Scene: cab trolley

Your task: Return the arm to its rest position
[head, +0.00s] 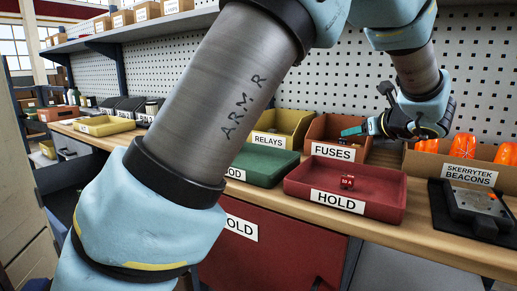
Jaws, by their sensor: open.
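My arm crosses the head view from the lower left to the top, then comes down at the upper right to my gripper (364,112). My gripper is open, with its fingers apart and pointing left, and nothing shows between them. A small red block marked 10 A (347,181) lies in the red HOLD tray (385,208), below and apart from my gripper.
A green tray (262,165) and a yellow RELAYS bin (290,122) stand left of the FUSES bin. A dark device (474,205) sits at the bench's right end. A pegboard wall (320,84) rises behind. My arm hides part of the bench.

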